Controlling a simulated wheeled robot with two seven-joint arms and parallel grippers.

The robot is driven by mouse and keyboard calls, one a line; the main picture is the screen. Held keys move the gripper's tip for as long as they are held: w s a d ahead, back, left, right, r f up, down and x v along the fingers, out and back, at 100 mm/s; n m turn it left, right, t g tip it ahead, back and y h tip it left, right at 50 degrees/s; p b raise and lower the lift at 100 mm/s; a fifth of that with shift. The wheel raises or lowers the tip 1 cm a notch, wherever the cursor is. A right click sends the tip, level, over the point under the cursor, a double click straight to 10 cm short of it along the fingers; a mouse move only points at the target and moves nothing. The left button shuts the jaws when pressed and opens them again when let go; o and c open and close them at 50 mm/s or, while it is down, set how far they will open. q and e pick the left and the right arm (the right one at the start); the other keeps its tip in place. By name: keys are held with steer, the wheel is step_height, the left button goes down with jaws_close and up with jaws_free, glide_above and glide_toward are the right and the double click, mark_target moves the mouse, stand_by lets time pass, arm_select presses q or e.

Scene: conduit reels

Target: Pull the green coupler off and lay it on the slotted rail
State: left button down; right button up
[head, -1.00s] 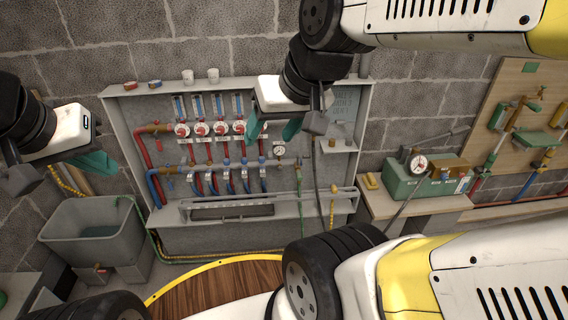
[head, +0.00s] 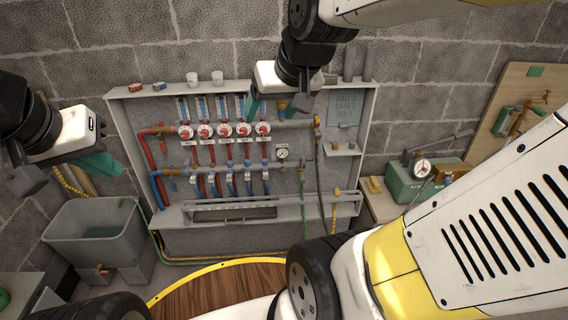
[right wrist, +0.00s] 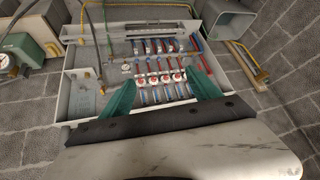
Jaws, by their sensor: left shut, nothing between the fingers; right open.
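The slotted rail (head: 228,204) runs along the lower front of the grey wall cabinet, with a dark insert in it. A thin green hose (head: 304,198) hangs at the cabinet's right side; a green coupler on it is too small to make out for certain. My right gripper (head: 277,106) is open and empty, in front of the cabinet's upper right, apart from the hose and rail. Its teal fingers also show spread in the right wrist view (right wrist: 163,92). My left gripper (head: 101,165) is shut and empty, left of the cabinet above the grey tub.
A grey tub (head: 95,235) stands at the lower left. A green box with a dial (head: 410,185) stands on a bench at right. My right arm hides much of the right side.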

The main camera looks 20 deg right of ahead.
steer(key=w+d+f+t, duration=0.1)
steer(key=w+d+f, duration=0.1)
steer(key=w, duration=0.6)
steer(key=w+d+f+t+h, duration=0.1)
steer(key=w+d, duration=0.1)
steer(key=w, duration=0.5)
steer(key=w+d+f, duration=0.2)
steer(key=w+d, duration=0.1)
steer(key=w, duration=0.5)
steer(key=w+d+f+t, duration=0.2)
steer(key=w+d+f, duration=0.1)
steer(key=w+f, duration=0.4)
steer(key=m+t+h, duration=0.2)
steer(key=t+h, duration=0.1)
steer(key=t, duration=0.2)
glide_above(302, 180)
steer(key=a, duration=0.1)
step_height(302, 180, down, 36)
steer(key=s+f+m+t+h, duration=0.1)
steer(key=s+f+h, duration=0.1)
steer(key=s+f, duration=0.5)
steer(key=shift+s+f, duration=0.25)
steer(key=shift+f, duration=0.4)
